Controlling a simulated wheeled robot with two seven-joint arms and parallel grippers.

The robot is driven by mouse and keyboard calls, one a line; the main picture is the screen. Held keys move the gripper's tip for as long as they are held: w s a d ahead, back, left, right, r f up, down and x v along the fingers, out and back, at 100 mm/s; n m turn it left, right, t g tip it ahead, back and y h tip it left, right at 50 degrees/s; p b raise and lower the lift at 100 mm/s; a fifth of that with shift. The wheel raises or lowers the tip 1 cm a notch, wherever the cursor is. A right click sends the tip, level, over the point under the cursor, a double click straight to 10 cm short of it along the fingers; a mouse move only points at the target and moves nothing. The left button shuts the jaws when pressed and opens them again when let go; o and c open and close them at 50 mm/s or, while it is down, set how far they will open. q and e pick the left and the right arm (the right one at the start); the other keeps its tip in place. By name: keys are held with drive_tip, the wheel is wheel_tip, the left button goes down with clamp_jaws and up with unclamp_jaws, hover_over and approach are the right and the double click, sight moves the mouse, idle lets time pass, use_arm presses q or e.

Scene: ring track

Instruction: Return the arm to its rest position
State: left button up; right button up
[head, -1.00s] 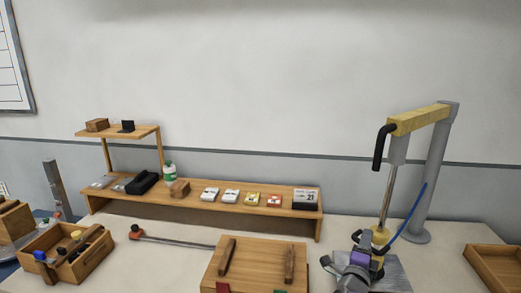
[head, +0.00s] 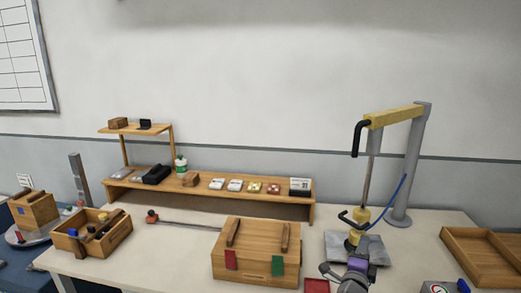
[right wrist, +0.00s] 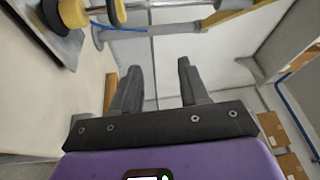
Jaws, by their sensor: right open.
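A yellow beam (head: 395,116) on a grey post (head: 408,175) carries a hanging metal rod (head: 368,180) with a yellow and black lower end (head: 361,216). A grey base plate (head: 375,247) lies under it. My right gripper (head: 357,262), with a purple body, is in front of the plate at the lower edge of the head view. In the right wrist view its two dark fingers (right wrist: 157,70) are apart with nothing between them. The rod's yellow and black end (right wrist: 75,12) is at that view's upper left, away from the fingers. My left gripper is not in view.
A wooden box (head: 255,250) with red and green tabs stands left of my gripper. A red tray (head: 317,286) is close beside it. A wooden tray (head: 470,275) is at the right. A shelf (head: 240,192) with several small items stands behind.

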wheel_tip(320, 180, down, 10)
drive_tip(key=w+a+n+g+y, duration=0.1)
drive_tip(key=w+a+n+y, duration=0.1)
drive_tip(key=a+n+y, duration=0.15)
drive_tip(key=s+a+f+n+g+y, duration=0.2)
drive_tip(key=s+f+n, duration=0.1)
drive_tip(key=f, duration=0.4)
drive_tip(key=s+a+f+n+g+y, duration=0.2)
drive_tip(key=s+f, duration=0.2)
drive_tip(key=f, duration=0.2)
drive_tip(key=s+a+f+n+g+y, duration=0.1)
drive_tip(key=s+a+f+n+g, duration=0.15)
drive_tip(key=f, duration=0.45)
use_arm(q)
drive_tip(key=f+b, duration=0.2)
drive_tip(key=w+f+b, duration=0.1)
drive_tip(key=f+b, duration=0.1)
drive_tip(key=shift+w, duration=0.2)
use_arm(e)
drive_tip(key=s+a+f+n+g+y, duration=0.1)
drive_tip(key=s+a+f+n+g, duration=0.2)
drive_tip(key=s+f, duration=0.2)
drive_tip(key=s+a+f+n+g+y, duration=0.2)
drive_tip(key=s+a+f+n+g, duration=0.1)
drive_tip(key=s, duration=0.9)
drive_tip(key=s+a+f+n+g+y, duration=0.2)
drive_tip(key=s+a+f+n+g, duration=0.1)
drive_tip(key=s+f, duration=0.5)
drive_tip(key=shift+s+a, duration=0.65)
drive_tip(key=shift+a, duration=0.15)
